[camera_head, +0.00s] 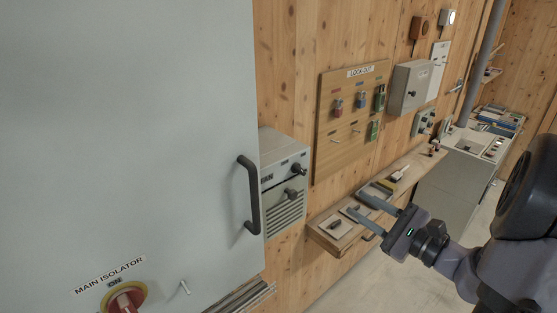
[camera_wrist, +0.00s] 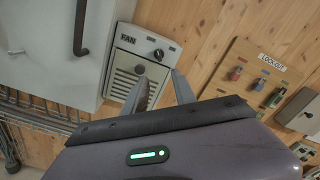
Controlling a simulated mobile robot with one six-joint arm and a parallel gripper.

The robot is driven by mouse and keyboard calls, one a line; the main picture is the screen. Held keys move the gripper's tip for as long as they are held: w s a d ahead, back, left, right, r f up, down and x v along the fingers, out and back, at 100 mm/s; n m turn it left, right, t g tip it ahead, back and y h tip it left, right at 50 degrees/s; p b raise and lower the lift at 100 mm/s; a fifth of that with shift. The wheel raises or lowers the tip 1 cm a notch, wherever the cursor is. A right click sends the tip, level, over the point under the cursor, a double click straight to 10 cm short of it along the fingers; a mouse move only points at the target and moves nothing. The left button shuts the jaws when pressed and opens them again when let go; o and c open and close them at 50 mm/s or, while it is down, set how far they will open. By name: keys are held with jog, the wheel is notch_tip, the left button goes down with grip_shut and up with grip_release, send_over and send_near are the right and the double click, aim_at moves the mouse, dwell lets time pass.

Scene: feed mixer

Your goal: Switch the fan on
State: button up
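The fan box (camera_head: 283,206) is a grey unit on the wooden wall, labelled FAN, beside the large grey cabinet. In the head view it shows dark knobs on its front, an upper knob (camera_head: 298,169) and a lower knob (camera_head: 291,193), and a slatted grille below. In the wrist view the fan box (camera_wrist: 128,77) appears tilted, with a round black knob (camera_wrist: 158,54) beside the label. My gripper (camera_head: 351,201) is open and empty, right of the fan box and apart from it. In the wrist view its fingertips (camera_wrist: 160,78) point toward the box's lower right side.
The cabinet (camera_head: 130,120) has a black handle (camera_head: 250,195) close to the fan box, and a red main isolator (camera_head: 125,298). A wooden shelf (camera_head: 340,238) with small items runs along the wall below the lockout board (camera_head: 325,150). A grey box (camera_head: 405,88) hangs further right.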

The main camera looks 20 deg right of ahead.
aim_at(303, 173)
jog(key=p+x, duration=0.1)
jog(key=x, duration=0.5)
jog(key=p+x, duration=0.2)
jog(key=x, duration=0.3)
jog(key=p+x, duration=0.1)
jog(key=x, duration=0.5)
jog(key=shift+w+a+f+p, duration=0.15)
jog(key=shift+w+f+p, duration=0.1)
jog(key=shift+f+p, duration=0.05)
jog(key=shift+w+a, duration=0.1)
jog(key=shift+w, duration=0.3)
jog(key=shift+f, duration=0.1)
grip_shut()
